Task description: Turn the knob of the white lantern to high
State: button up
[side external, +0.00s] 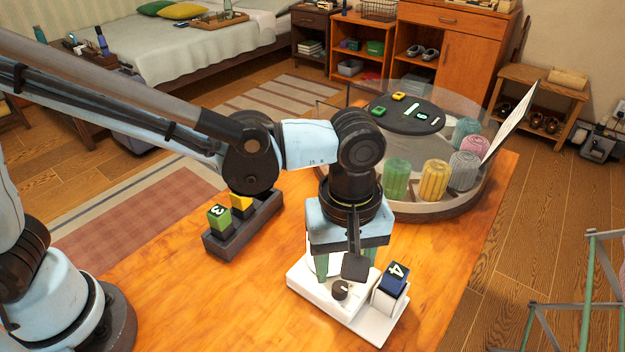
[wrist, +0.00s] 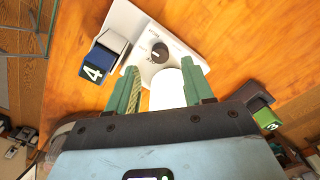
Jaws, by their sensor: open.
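The white lantern (side external: 325,301) stands on the wooden table, a flat white base with a white cylinder and a dark round knob (side external: 340,290) with a pale mark. In the wrist view the knob (wrist: 159,52) sits beyond my fingertips, with small unreadable print around it. A dark blue block marked 4 (side external: 393,280) sits at the base's right end; it shows in the wrist view too (wrist: 95,64). My gripper (side external: 349,266) points down over the lantern. Its green fingers (wrist: 160,72) are open, apart from the knob, with the white cylinder (wrist: 168,90) showing between them.
A dark holder (side external: 240,240) with a green block marked 3 (side external: 218,217) and a yellow block (side external: 241,202) stands to the left. A round clear-walled tray (side external: 440,211) holds several ribbed coloured cylinders and a dark disc (side external: 408,115) behind. The table's front left is clear.

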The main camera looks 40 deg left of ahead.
aim_at(340, 286)
notch_tip(340, 286, up, 7)
jog(key=shift+r, duration=0.2)
dwell(0.4)
notch_tip(340, 286, down, 12)
jog(key=m, duration=0.4)
jog(key=shift+f, duration=0.1)
dwell(0.5)
jog(key=shift+m, duration=0.3)
jog(key=shift+c, duration=0.3)
